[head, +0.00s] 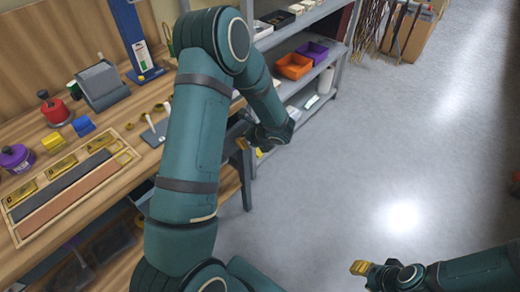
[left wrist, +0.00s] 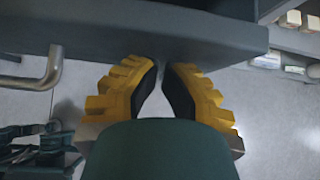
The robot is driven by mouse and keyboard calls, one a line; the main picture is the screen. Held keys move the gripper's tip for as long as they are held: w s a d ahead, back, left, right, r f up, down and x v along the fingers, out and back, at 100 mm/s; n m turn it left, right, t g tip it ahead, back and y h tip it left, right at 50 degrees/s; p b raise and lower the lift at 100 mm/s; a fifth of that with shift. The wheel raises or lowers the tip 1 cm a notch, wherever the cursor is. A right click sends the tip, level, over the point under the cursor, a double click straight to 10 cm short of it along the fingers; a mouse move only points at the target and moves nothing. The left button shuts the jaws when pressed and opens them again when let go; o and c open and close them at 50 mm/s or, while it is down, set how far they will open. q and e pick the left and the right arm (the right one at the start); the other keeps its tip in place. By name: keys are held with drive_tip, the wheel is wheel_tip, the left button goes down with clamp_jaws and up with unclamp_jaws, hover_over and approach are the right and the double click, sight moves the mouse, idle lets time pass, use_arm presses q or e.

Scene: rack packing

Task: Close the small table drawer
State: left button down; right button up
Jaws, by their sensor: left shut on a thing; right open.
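The grey drawer front (left wrist: 215,35) runs across the top of the left wrist view, with a metal bar handle (left wrist: 45,78) at its left. In the head view my left arm hides most of the drawer at the workbench's right end. My left gripper (left wrist: 163,68), also in the head view (head: 243,144), has its yellow fingers nearly together at the drawer front's edge, right of the handle. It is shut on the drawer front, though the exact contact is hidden. My right gripper (head: 359,268) is open, low at the right over the floor, away from the drawer.
The wooden workbench (head: 150,160) at left holds a tray of bars (head: 72,178), a red item (head: 54,110) and a purple item (head: 17,158). Shelves behind hold an orange bin (head: 294,66) and a purple bin (head: 312,51). The floor (head: 400,150) at right is clear.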

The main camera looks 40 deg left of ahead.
sight(240, 133)
use_arm(q)
drive_tip(key=shift+w+a, duration=0.15)
drive_tip(key=shift+a, duration=1.75)
use_arm(e)
drive_tip(key=shift+f, duration=0.15)
